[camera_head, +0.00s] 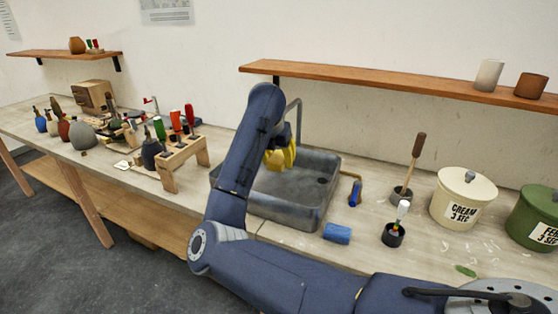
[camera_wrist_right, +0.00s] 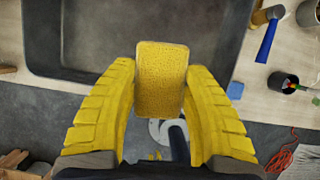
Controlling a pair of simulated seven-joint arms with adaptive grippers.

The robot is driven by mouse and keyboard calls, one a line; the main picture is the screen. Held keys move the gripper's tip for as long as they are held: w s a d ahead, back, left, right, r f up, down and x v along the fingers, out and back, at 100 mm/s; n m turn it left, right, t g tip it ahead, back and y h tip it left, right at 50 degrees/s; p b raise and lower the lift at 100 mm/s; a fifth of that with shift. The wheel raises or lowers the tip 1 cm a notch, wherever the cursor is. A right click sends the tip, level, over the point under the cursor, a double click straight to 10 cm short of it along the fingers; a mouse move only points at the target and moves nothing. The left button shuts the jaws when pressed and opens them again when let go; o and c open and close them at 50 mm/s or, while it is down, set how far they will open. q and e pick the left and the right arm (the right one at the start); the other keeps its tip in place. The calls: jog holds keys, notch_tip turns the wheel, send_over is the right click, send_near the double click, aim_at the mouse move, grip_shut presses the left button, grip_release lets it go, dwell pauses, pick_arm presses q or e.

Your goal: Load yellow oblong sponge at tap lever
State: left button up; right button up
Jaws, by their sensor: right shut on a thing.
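My right gripper (camera_head: 281,155) hangs over the grey sink (camera_head: 290,208), seen in the head view partly behind my own arm. In the right wrist view its yellow ribbed fingers (camera_wrist_right: 160,82) are shut on the yellow oblong sponge (camera_wrist_right: 161,65), one finger on each side. The sponge's broad porous face shows between them. In the head view the sponge is hard to tell from the yellow fingers. A grey tap pipe (camera_head: 298,108) rises behind the sink, close to the gripper. My left gripper is not in view.
A blue sponge (camera_head: 337,233) lies right of the sink, near a blue-handled tool (camera_head: 355,192) and a dark cup (camera_head: 393,235) holding a brush. A cream canister (camera_head: 463,200) stands farther right. A wooden rack (camera_head: 183,160) with tools stands left of the sink.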

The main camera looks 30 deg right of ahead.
aim_at(279, 157)
jog(key=w+d+f, duration=0.2)
jog(key=w+d, duration=0.4)
jog(key=w, duration=0.4)
jog(key=shift+w+d+f, duration=0.25)
jog(key=shift+w, duration=0.05)
dwell(0.4)
dwell(0.7)
jog(key=shift+s+a, duration=0.7)
jog(key=shift+s, duration=0.45)
jog(key=shift+s+a, duration=0.7)
jog(key=shift+s, duration=0.4)
jog(key=shift+s+a, duration=0.7)
jog(key=shift+s, duration=0.45)
jog(key=shift+s+a+r, duration=0.45)
jog(key=shift+s+r, duration=0.2)
jog(key=shift+s, duration=0.05)
jog(key=shift+s+a+r, duration=0.4)
jog(key=shift+s+r, duration=0.3)
jog(key=shift+s, duration=0.05)
jog(key=shift+s+a+r, duration=0.45)
jog(key=shift+s+r, duration=0.2)
jog(key=shift+s, duration=0.05)
